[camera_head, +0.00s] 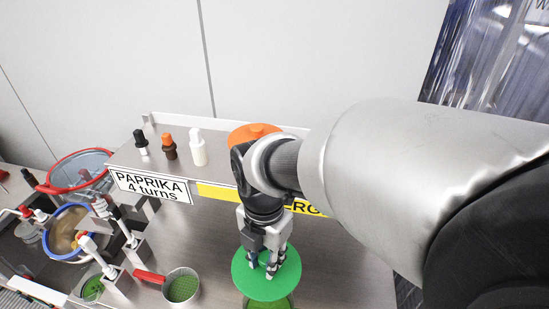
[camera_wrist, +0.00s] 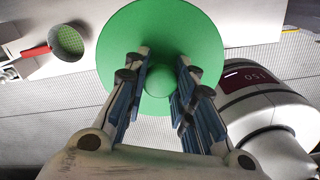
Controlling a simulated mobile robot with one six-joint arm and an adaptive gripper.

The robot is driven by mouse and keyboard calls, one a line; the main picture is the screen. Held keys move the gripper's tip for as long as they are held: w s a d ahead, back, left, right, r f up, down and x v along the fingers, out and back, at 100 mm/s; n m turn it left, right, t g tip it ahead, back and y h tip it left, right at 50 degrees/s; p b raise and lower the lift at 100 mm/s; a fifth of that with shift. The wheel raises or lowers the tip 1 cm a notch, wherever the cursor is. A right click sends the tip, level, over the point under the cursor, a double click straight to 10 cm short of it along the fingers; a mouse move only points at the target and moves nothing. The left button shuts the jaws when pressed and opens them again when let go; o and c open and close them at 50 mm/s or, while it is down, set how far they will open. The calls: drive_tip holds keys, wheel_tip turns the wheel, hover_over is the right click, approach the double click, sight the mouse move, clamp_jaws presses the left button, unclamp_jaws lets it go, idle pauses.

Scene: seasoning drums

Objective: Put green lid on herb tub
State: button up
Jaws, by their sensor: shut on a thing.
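The green lid (camera_head: 266,288) is a round disc in the lower middle of the head view. It fills the upper middle of the wrist view (camera_wrist: 192,32). My gripper (camera_head: 266,262) is above it, with its fingers closed around the small green knob at its centre, which also shows between the fingers in the wrist view (camera_wrist: 160,75). A greenish tub (camera_head: 284,303), likely the herb tub, shows just below the lid at the bottom edge of the head view. Most of it is hidden, and I cannot tell whether the lid touches its rim.
A scoop or sieve with green contents (camera_head: 181,289) and a red handle stands to the left. A shelf behind holds several small bottles (camera_head: 198,150) and an orange lid (camera_head: 250,132). In the wrist view, a large pale cylindrical body (camera_wrist: 262,95) is close at the right.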

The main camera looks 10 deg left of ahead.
wheel_tip(320, 180, down, 20)
drive_tip(key=b, duration=0.5)
drive_tip(key=shift+r, duration=0.2)
drive_tip(key=shift+d, duration=0.1)
drive_tip(key=shift+b, duration=0.3)
drive_tip(key=o, duration=1)
drive_tip(key=shift+f, duration=0.1)
drive_tip(key=shift+o, duration=0.2)
